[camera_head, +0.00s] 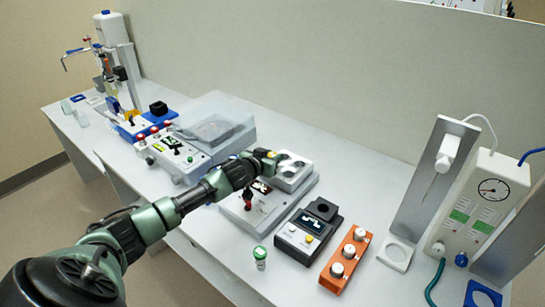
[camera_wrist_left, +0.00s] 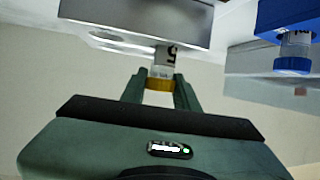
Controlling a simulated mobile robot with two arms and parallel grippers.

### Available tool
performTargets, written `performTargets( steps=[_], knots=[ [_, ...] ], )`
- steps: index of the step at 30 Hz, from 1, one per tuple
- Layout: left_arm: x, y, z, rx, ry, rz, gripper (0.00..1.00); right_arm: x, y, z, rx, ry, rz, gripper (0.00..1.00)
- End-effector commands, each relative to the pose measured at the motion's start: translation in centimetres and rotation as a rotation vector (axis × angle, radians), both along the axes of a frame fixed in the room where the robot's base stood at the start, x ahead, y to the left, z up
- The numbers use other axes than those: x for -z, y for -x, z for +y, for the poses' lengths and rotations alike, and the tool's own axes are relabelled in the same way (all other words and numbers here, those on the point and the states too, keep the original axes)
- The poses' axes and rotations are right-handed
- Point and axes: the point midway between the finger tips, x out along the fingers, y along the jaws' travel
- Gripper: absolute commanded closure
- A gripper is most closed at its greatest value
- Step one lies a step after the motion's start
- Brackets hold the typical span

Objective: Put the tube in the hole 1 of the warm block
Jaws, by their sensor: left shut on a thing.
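A tube with a yellow cap (camera_wrist_left: 159,80) is held between the two fingers of my left gripper (camera_wrist_left: 160,92); a dark mark shows on its pale body. In the head view my left gripper (camera_head: 272,157) is at the back-left side of a silver block (camera_head: 293,174) with round holes, on a grey device, which looks like the warm block. In the wrist view the block (camera_wrist_left: 135,22) is at the top, and the tube's far end meets its outline. I cannot tell whether the tube is in a hole or beside the block. My right gripper is not in view.
A green-capped tube (camera_head: 260,257) stands at the table's front. A dark device (camera_head: 308,232) and an orange rack (camera_head: 346,259) with white-capped items stand right of the block. A grey-lidded machine (camera_head: 215,128) is to the left. A blue holder (camera_wrist_left: 285,18) shows in the wrist view.

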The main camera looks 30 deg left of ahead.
Motion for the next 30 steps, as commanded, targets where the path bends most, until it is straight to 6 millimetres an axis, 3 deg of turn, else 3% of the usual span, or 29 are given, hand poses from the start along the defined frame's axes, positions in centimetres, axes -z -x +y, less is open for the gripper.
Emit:
performTargets(
  steps=[13,14,16,30],
  knots=[
    [0.96,0.00,-0.03,0.001,0.001,0.000,1.00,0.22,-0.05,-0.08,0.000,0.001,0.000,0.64],
    [0.87,0.00,-0.02,0.000,0.000,0.000,0.64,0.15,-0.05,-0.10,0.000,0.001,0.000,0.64],
    [0.83,0.01,-0.02,0.000,0.000,0.000,0.48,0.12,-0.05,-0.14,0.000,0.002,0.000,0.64],
    [0.34,0.74,-0.06,0.001,0.000,0.000,0.48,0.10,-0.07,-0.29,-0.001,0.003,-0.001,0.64]
  ],
)
